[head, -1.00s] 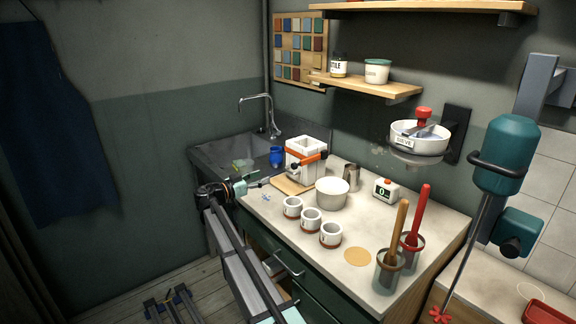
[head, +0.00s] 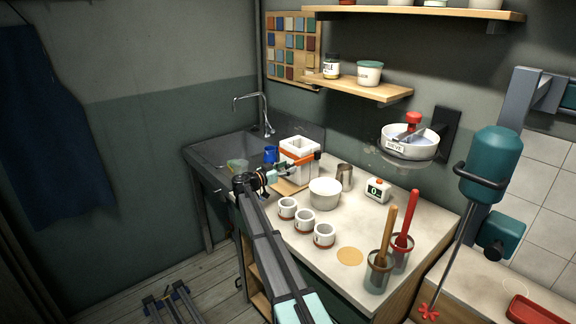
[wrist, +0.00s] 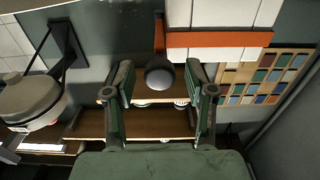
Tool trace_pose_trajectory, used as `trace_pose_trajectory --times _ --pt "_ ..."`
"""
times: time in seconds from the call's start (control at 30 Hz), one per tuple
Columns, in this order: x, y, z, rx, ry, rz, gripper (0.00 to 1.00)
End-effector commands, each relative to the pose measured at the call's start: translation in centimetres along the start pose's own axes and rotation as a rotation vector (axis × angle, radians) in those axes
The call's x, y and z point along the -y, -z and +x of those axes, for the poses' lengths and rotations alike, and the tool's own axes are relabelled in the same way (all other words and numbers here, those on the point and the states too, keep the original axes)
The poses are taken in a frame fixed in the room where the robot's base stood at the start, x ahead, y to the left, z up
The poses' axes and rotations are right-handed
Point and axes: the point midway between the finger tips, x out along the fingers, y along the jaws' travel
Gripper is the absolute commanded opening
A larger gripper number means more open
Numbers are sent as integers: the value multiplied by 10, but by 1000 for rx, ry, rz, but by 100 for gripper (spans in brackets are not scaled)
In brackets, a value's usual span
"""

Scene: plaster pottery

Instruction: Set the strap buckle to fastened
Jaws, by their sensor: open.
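The white plaster mould (head: 299,146) stands on a wooden board on the counter, with an orange strap (head: 286,155) around it. The buckle's orange lever (head: 305,163) sticks out from the mould's front toward the right. In the wrist view the strap (wrist: 215,40) crosses the white block, and a dark round knob (wrist: 160,75) hangs by its orange part. My gripper (wrist: 161,84) is open, its two fingers on either side of the knob near their tips. In the head view my gripper (head: 272,177) is just left of the mould. Whether a finger touches the knob, I cannot tell.
A white bowl (head: 325,193) and several small cups (head: 304,221) stand right and in front of the mould. A blue cup (head: 270,154) is behind it, by the sink (head: 215,151). A metal pitcher (head: 345,177) is to the right. Shelves (head: 360,87) hang above.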

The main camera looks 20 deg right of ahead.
Motion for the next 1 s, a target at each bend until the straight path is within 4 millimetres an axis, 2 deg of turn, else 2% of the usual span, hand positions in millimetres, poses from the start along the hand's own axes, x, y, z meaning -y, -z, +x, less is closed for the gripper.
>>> trace_pose_trajectory --times 0.13,0.4,0.43,0.57,0.6,0.83,1.0 --pt "0 0 7 0 0 0 55" --pt "0 0 8 0 0 0 55" --pt "0 0 8 0 0 0 48" --pt "0 0 8 0 0 0 2" --pt "0 0 8 0 0 0 0" --pt "0 -2 11 0 -1 0 0" --pt "1 -6 27 1 -1 0 0"
